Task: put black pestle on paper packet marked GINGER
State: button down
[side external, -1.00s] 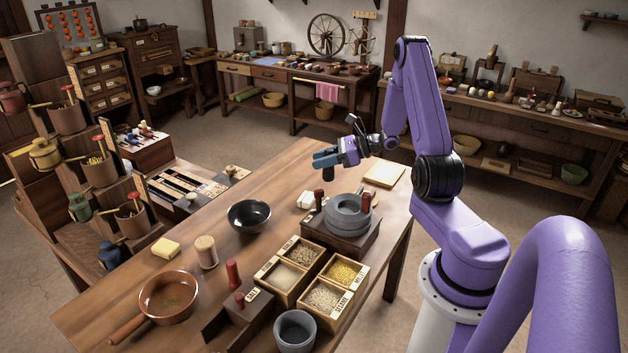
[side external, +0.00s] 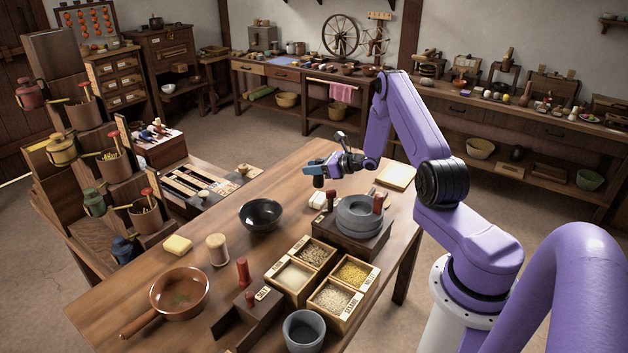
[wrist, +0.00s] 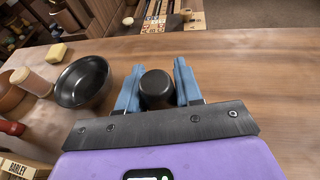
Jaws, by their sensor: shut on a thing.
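The black pestle (wrist: 156,88) is between the two blue fingers of my gripper (wrist: 157,72) in the wrist view, and the fingers are shut on it. In the side view my gripper (side external: 318,170) holds the pestle (side external: 319,182) over the far part of the wooden table, left of and behind the grey quern (side external: 360,214). A small pale packet-like thing (side external: 317,201) lies on the table just below the gripper in the picture. I cannot read a GINGER mark on it or on anything else, so I cannot tell which thing is that packet.
A dark bowl (side external: 261,214) stands left of the gripper. A dark red upright piece (side external: 331,201) stands beside the quern. A flat cream board (side external: 396,177) lies at the far right corner. Wooden grain boxes (side external: 318,278) fill the front middle. The far left tabletop is fairly clear.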

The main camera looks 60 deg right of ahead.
jog(key=shift+f, duration=2.1)
jog(key=shift+f, duration=0.2)
jog(key=c, duration=0.8)
grip_release()
jog(key=shift+o, duration=0.2)
jog(key=shift+r, duration=0.1)
